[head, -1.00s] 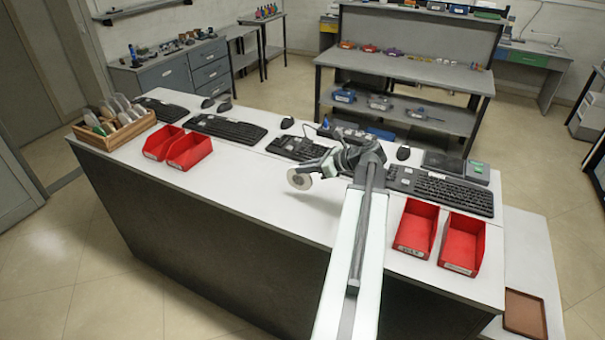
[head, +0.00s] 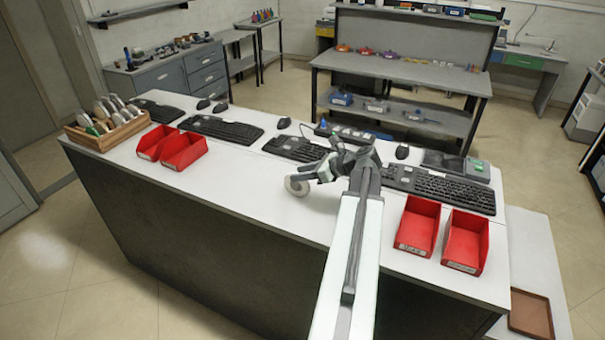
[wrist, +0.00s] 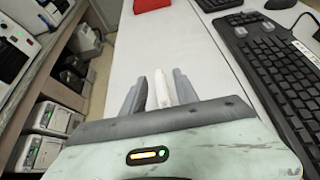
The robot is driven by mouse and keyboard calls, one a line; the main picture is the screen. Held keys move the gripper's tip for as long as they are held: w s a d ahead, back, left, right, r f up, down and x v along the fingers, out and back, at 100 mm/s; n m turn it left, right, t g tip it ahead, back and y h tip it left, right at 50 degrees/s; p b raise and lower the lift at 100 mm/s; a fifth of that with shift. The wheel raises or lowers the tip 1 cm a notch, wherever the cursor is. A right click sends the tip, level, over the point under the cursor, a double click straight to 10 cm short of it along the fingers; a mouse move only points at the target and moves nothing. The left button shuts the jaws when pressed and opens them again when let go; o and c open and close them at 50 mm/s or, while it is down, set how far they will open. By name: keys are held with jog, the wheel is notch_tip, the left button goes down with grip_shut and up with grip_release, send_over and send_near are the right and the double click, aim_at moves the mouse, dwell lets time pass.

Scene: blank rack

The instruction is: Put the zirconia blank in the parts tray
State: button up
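The zirconia blank, a white disc (head: 296,187), is at the end of my arm over the white counter, left of the arm. My gripper (head: 312,182) is shut on it. In the wrist view the blank (wrist: 163,90) shows edge-on as a pale strip between the two grey fingers. Its height above the counter is hard to tell. A flat brown tray (head: 531,314), which looks like the parts tray, lies on a lower white surface at the far right. Its visible inside looks empty.
Two red bins (head: 418,225) stand right of my arm, and two more (head: 158,143) at the left. A wooden rack (head: 108,135) with several discs stands at the left end. Keyboards (head: 440,189) and mice line the back. The counter's front middle is clear.

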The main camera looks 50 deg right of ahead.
jog(key=shift+r, duration=0.25)
jog(key=p+v, duration=0.6)
jog(key=v, duration=0.6)
jog(key=shift+a+f, duration=0.1)
